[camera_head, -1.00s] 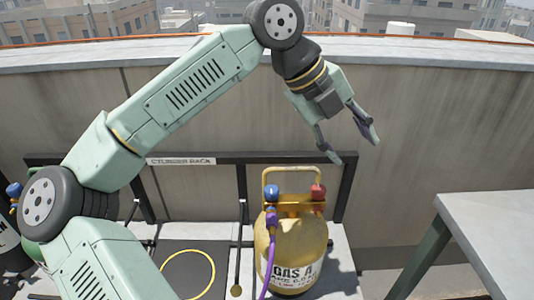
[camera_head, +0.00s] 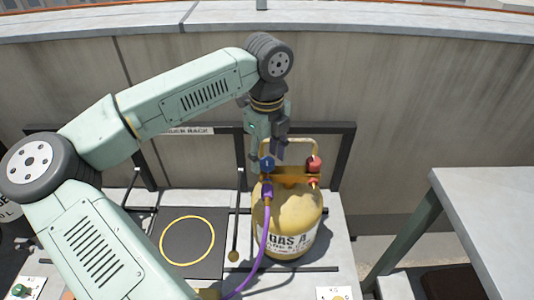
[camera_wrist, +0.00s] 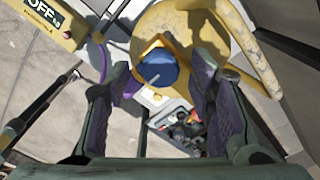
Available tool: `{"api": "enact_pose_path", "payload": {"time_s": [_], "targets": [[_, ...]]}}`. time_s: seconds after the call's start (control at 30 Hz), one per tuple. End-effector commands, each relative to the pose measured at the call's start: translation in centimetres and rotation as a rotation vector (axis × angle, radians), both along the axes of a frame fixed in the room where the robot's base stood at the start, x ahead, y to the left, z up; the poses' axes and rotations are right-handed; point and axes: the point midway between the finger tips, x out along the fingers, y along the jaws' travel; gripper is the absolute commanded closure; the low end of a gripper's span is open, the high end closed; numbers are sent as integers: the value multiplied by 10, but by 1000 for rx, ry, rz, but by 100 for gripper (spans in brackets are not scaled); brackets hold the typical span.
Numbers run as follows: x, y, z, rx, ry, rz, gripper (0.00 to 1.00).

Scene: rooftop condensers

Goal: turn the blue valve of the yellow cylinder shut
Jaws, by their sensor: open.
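The yellow cylinder (camera_head: 291,225) stands upright in the rack, labelled GAS A. Its blue valve (camera_head: 267,163) is at the top left and a red valve (camera_head: 314,164) at the top right, under a yellow handle frame. A purple hose (camera_head: 266,225) runs down from below the blue valve. My gripper (camera_head: 267,160) points down just above the blue valve, partly in front of the handle. In the wrist view the blue valve (camera_wrist: 158,69) lies between and beyond my open fingers (camera_wrist: 160,95). I cannot tell whether a finger touches it.
A dark plate with a yellow ring (camera_head: 187,241) lies left of the cylinder. The dark rack rail (camera_head: 335,129) runs behind, before a concrete wall (camera_head: 400,100). A grey table (camera_head: 490,215) stands at the right. A yellow box marked OFF (camera_wrist: 45,18) shows in the wrist view.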

Motion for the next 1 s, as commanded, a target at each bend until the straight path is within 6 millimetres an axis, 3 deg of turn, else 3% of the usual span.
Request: {"api": "enact_pose_path", "payload": {"time_s": [0.4,1.0], "targets": [[0,0,-9,-1,-1,0,52],[0,0,-9,-1,-1,-1,92]]}}
